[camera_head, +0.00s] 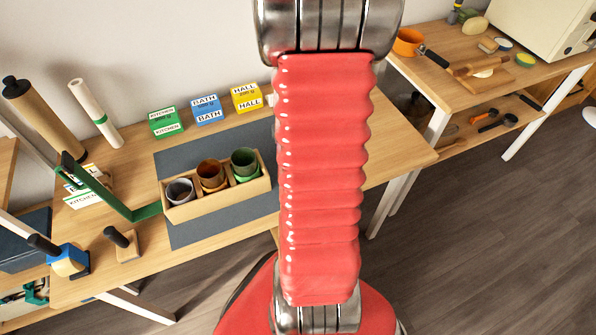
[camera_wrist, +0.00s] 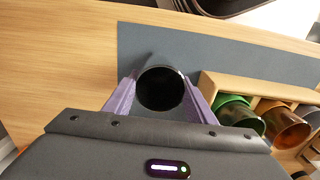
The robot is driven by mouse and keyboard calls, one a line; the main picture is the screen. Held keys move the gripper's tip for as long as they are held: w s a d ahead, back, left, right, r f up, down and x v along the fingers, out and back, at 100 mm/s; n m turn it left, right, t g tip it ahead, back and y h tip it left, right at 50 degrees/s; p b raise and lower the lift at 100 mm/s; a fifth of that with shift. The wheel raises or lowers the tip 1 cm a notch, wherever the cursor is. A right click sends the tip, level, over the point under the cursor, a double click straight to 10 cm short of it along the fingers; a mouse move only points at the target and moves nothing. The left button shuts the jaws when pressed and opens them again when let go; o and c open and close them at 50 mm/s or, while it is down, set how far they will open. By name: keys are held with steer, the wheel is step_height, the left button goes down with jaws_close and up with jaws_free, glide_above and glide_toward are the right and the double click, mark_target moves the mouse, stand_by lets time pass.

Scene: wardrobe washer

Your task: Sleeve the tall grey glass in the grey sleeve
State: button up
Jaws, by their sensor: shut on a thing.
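My gripper (camera_wrist: 158,97) is shut on a dark, smoky round glass, the tall grey glass (camera_wrist: 160,88), in the wrist view. I look down into its open mouth, with a purple finger on each side. It is over the dark blue-grey mat; whether its base touches the mat I cannot tell. The grey sleeve (camera_head: 180,192) is at the left end of the wooden holder in the head view. It shows partly at the right edge of the wrist view (camera_wrist: 309,113). In the head view my red arm hides the gripper and the glass.
The wooden holder (camera_head: 220,200) also holds a brown cup (camera_head: 211,175) and a green cup (camera_head: 243,163). It stands on the mat (camera_head: 200,234). KITCHEN, BATH and HALL boxes (camera_head: 208,108) line the back. A green bracket (camera_head: 115,197) reaches the holder's left end.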

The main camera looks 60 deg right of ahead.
steer(key=shift+c, duration=1.3)
steer(key=shift+s+r, duration=0.1)
steer(key=shift+r, duration=1.95)
